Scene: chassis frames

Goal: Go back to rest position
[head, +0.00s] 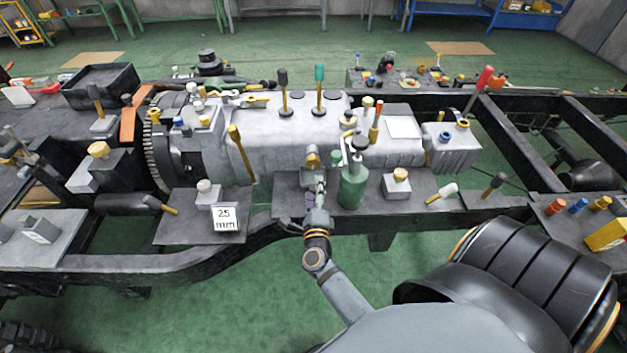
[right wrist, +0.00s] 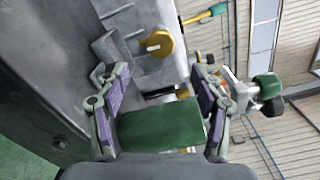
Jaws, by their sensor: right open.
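My right gripper (head: 316,192) is low over the near side of the chassis in the head view, just left of a green oil can (head: 352,188) with a grey pump top. In the right wrist view its two purple-padded fingers (right wrist: 160,108) are spread apart. The can's green body (right wrist: 160,125) shows between them there, and I cannot tell whether the pads touch it. The can stands upright on a dark plate. My left gripper is not in view.
A card marked 25 mm (head: 226,217) stands left of my gripper. A grey gearbox (head: 290,140) with upright levers lies behind it. A yellow-topped block (head: 397,182) and several tool handles lie to the right. Green floor shows in front.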

